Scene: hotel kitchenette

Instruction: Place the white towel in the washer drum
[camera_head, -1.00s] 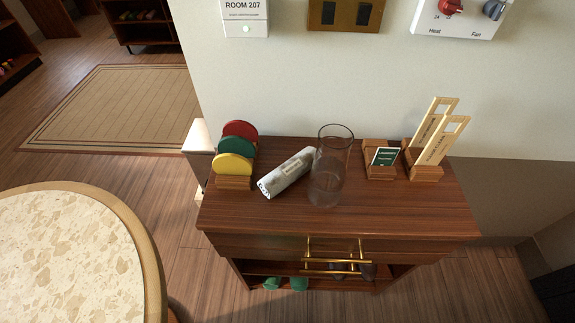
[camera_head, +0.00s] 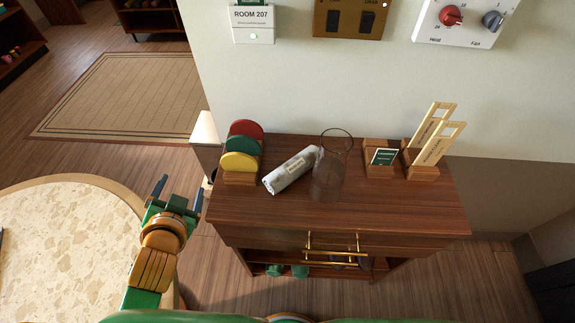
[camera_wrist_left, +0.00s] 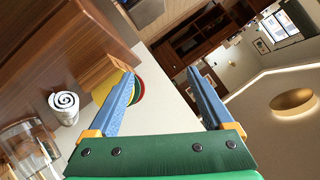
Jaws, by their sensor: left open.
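The white towel (camera_head: 291,171) is rolled up and lies slantwise on the wooden cabinet top, between the coloured discs and the clear glass. In the left wrist view its coiled end (camera_wrist_left: 64,106) shows to the left of the fingers. My left gripper (camera_head: 181,192) is open and empty, to the left of the cabinet and apart from the towel. Its two blue fingers (camera_wrist_left: 160,74) stand wide apart in the left wrist view. My right gripper is not in view. No washer or drum shows in these frames.
A tall clear glass (camera_head: 329,180) stands beside the towel's right end. Red, green and yellow discs (camera_head: 241,146) stand in a wooden holder on its left. Small sign holders (camera_head: 422,171) stand at the right. The cabinet's front top (camera_head: 290,215) is bare. A round table (camera_head: 60,235) is at left.

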